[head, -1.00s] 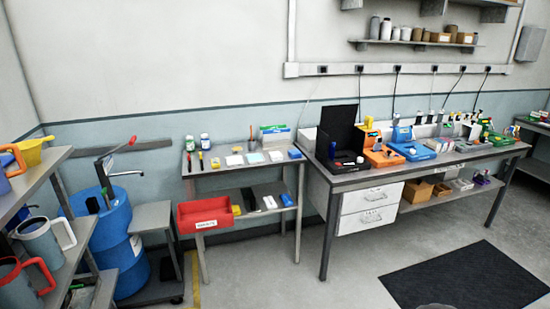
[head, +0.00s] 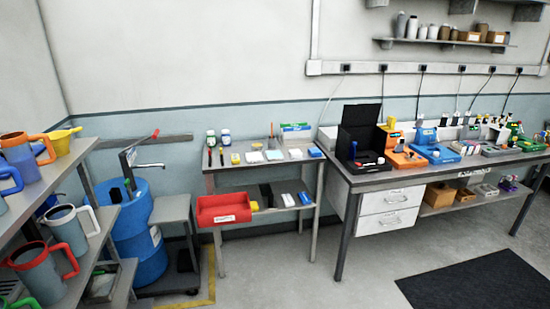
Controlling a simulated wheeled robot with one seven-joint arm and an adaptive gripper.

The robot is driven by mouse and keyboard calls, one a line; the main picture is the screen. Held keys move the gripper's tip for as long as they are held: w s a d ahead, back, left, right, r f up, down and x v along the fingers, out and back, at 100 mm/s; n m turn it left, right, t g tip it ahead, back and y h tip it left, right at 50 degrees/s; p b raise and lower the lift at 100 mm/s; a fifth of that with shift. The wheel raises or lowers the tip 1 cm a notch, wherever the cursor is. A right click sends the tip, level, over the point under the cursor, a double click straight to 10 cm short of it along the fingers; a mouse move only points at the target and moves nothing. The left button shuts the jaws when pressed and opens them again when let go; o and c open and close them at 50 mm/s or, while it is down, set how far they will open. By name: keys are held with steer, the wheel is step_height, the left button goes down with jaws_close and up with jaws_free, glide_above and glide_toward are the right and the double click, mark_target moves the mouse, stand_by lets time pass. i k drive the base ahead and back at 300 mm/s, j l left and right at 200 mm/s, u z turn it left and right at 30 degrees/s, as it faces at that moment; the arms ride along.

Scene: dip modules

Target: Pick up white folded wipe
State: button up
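Several small flat items lie in a row on the top of the small grey side table (head: 222,168). Among them are a pale white flat piece (head: 254,157), a light bluish-white piece (head: 273,155) and a white item (head: 295,153) with a blue item (head: 315,153) at its right. At this size I cannot tell for sure which one is the white folded wipe. My gripper is not in view.
A red bin (head: 223,209) sticks out at the side table's lower left front. A blue drum (head: 145,245) and a grey stand (head: 171,208) are left of it, and a jug shelf (head: 85,220) farther left. A workbench (head: 370,180) adjoins right. Floor in front is clear, with a dark mat (head: 480,278).

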mark_target(294, 154)
steer(key=i+z, duration=0.1)
steer(key=i, duration=1.7)
steer(key=i+z, duration=0.1)
steer(key=i, duration=1.75)
